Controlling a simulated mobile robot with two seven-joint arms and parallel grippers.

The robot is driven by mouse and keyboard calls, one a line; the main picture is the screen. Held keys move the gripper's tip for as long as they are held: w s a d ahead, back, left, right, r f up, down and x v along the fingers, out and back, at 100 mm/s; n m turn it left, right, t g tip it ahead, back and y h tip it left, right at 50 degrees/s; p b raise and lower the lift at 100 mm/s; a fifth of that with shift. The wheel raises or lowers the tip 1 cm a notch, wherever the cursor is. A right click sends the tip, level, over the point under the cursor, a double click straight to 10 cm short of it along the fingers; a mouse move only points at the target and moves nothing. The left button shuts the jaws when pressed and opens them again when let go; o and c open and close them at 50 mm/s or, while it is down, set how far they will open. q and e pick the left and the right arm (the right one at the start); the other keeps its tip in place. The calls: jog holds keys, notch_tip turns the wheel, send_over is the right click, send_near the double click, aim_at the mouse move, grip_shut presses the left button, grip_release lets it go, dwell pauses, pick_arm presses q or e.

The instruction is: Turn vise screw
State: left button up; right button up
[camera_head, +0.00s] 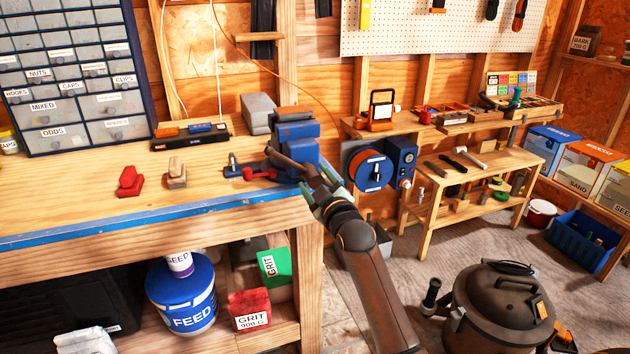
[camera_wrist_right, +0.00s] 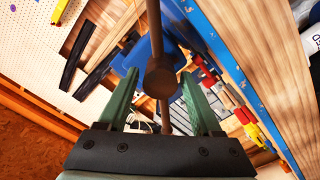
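The blue vise (camera_head: 298,140) is mounted at the right end of the workbench. Its brown screw (camera_head: 290,163) sticks out over the front edge toward my right gripper (camera_head: 322,190). In the right wrist view, the round screw end (camera_wrist_right: 161,76) with its crossbar handle (camera_wrist_right: 154,22) shows between the two green fingers of my right gripper (camera_wrist_right: 160,75). The fingers are spread, with a gap on each side of the screw end. The handle runs roughly lengthwise between them. The head view does not show clearly how far the fingertips reach past the screw end. My left gripper is out of view.
The workbench (camera_head: 80,205) holds a red block (camera_head: 130,181), a tan block (camera_head: 176,173) and a blue-and-red tool (camera_head: 250,171). An orange-and-blue reel (camera_head: 370,170) stands right of the vise. A dark shop vacuum (camera_head: 495,305) stands on the floor at right.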

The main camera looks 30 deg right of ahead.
grip_shut()
dwell(0.3)
jog(key=shift+r+m+p, duration=0.1)
jog(key=shift+m+p, duration=0.6)
jog(key=shift+p, duration=0.05)
jog(key=m+p, duration=0.2)
jog(key=m, duration=0.1)
jog(key=shift+d+p, duration=0.1)
jog(key=shift+p, duration=0.3)
jog(key=m+p, duration=0.1)
jog(key=m, duration=0.1)
jog(key=shift+m+p, duration=1.05)
jog(key=shift+m, duration=0.65)
